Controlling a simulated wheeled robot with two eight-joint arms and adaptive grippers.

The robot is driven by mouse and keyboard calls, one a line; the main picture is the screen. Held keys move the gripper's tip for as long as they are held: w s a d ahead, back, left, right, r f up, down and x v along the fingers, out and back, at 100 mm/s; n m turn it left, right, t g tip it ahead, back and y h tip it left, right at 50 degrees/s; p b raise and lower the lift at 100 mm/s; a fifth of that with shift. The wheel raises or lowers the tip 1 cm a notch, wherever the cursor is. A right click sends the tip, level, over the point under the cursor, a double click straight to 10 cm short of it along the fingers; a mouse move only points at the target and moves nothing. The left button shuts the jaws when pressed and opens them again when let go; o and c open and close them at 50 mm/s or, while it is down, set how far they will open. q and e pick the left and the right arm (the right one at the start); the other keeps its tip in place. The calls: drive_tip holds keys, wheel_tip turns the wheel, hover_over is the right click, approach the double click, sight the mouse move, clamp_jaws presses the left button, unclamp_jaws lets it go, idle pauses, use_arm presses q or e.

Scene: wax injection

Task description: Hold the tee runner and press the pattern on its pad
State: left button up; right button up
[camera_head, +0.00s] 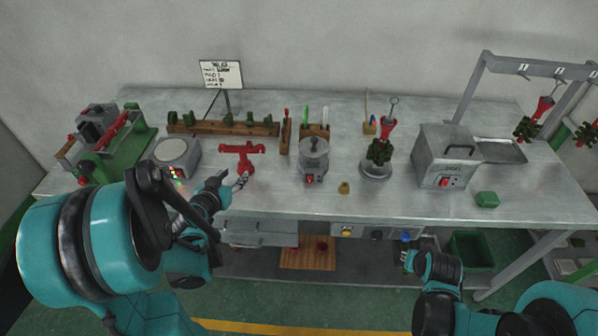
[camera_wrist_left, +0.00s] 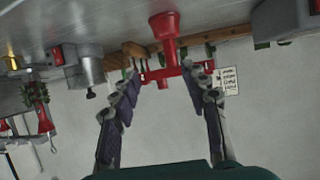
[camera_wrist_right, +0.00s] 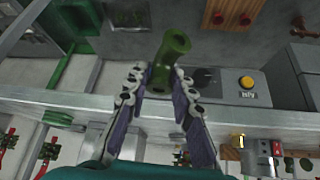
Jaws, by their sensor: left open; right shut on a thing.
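The red tee runner (camera_head: 243,150) stands upright on the bench, left of the middle, with its crossbar on top. It also shows upside down in the left wrist view (camera_wrist_left: 165,28). My left gripper (camera_head: 238,181) is open in front of the tee runner; in the left wrist view its fingers (camera_wrist_left: 167,74) lie to either side of the red shape, with no contact to be seen. My right gripper (camera_wrist_right: 157,76) is shut on a green pattern (camera_wrist_right: 173,50), held in front of the bench's front edge. In the head view the pattern is small and partly hidden by the fingers.
A wooden rack (camera_head: 205,129) with several green patterns stands behind the tee runner. A round scale (camera_head: 173,153) is to its left and a grey pot (camera_head: 313,160) to its right. A small brass piece (camera_head: 344,188) and a green block (camera_head: 487,199) lie near the front.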

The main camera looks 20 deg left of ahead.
sight(243, 162)
drive_tip(key=shift+f, duration=0.15)
use_arm(q)
drive_tip(key=b+x, duration=0.1)
drive_tip(key=x, duration=0.3)
drive_tip(key=a+b+x, duration=0.1)
drive_tip(key=x, duration=0.3)
drive_tip(key=b+x, duration=0.1)
drive_tip(key=x, duration=0.3)
drive_tip(key=shift+a+f, duration=0.2)
drive_tip(key=shift+a, duration=0.15)
use_arm(e)
wheel_tip(243, 162, down, 3)
drive_tip(key=shift+f, duration=0.1)
use_arm(q)
drive_tip(key=c, duration=0.9)
drive_tip(key=shift+s, duration=0.1)
clamp_jaws()
drive_tip(key=shift+d, duration=0.1)
drive_tip(key=o, duration=0.9)
unclamp_jaws()
